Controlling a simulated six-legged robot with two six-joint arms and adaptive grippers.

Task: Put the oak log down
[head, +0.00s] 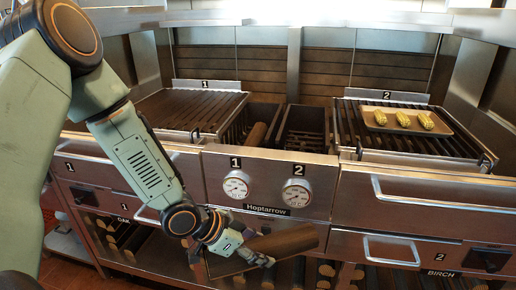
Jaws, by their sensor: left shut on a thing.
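My left arm comes in from the left and reaches down in front of the grill. Its gripper (262,260) is shut on the oak log (287,241), a brown piece held low in front of the cabinet, below the two gauges. The log lies roughly level, its right end slightly higher, and the gripper hides part of its left side. Whether it touches anything behind it I cannot tell. My right gripper is not in view.
Grate 1 (190,108) is empty. Grate 2 (350,128) carries a tray (452,140) with three corn cobs (403,120). Another log (256,134) lies in the middle opening. Several logs (118,232) are stored on the lower left. A BIRCH label (441,274) is at the lower right. Drawer handles (392,250) jut out.

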